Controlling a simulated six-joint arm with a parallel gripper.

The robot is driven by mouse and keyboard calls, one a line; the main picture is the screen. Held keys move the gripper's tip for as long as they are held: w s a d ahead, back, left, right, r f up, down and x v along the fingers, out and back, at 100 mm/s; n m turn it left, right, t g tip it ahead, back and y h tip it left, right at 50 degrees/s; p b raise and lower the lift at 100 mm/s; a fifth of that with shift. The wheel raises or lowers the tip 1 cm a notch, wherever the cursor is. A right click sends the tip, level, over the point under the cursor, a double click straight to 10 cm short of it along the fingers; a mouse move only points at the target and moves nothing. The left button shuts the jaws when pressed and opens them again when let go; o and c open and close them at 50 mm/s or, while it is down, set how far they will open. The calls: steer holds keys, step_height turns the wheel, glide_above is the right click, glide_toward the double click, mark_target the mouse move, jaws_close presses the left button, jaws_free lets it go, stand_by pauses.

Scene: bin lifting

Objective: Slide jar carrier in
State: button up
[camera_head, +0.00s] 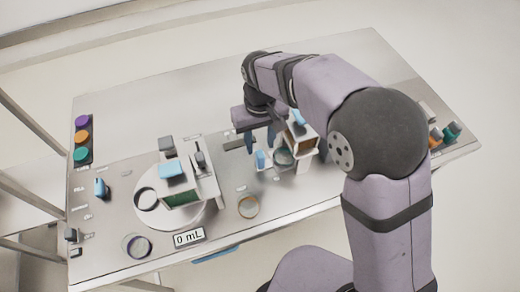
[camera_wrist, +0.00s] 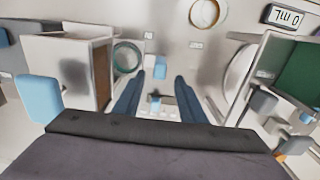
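The jar carrier with a teal-rimmed round jar (camera_head: 284,157) sits low at the left side of a box-like housing (camera_head: 300,137). A blue handle (camera_head: 260,159) stands at its left end. In the wrist view, the teal-rimmed jar (camera_wrist: 127,58) is beside the housing (camera_wrist: 70,70), and the blue handle (camera_wrist: 156,67) is just beyond my fingertips. My gripper (camera_head: 260,143) is above the bench near the handle. Its two blue fingers are apart in the wrist view (camera_wrist: 158,95) with no held object visible. Contact with the handle cannot be told.
A larger station with a green window (camera_head: 180,198) stands left, on a round white base. An empty ring (camera_head: 248,206) lies at the front. Coloured caps (camera_head: 82,137) line the left edge.

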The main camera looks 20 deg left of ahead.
steer(key=shift+r, duration=0.65)
